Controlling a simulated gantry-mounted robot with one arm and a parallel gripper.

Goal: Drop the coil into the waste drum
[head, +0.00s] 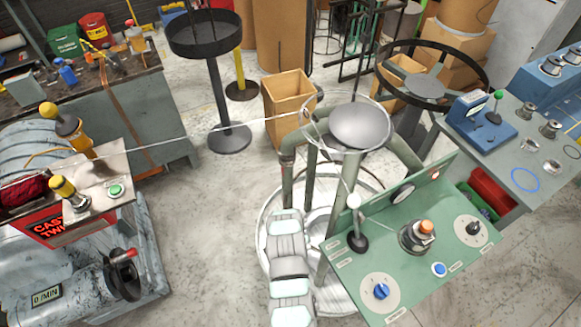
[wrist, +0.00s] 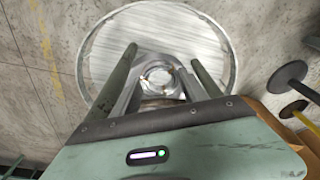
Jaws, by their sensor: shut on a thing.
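In the wrist view, my gripper (wrist: 163,58) has its two dark fingers reaching over a wide pale round form (wrist: 158,25) with a bright rim. I take the small silvery ring-shaped piece (wrist: 158,76) between the fingers as the coil, though its outline is hard to separate from the metal around it. In the head view, my grey arm runs up from the bottom edge and the jaws are hidden. A tall brown drum (head: 282,40) stands at the back. I cannot tell whether it is the waste drum.
The green control console (head: 405,262) stands right of my arm. A silver disc (head: 360,125) with a thin wire around it stands behind. An open cardboard box (head: 288,97) and a black tray stand (head: 205,35) are beyond it. Floor is clear at centre left (head: 205,215).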

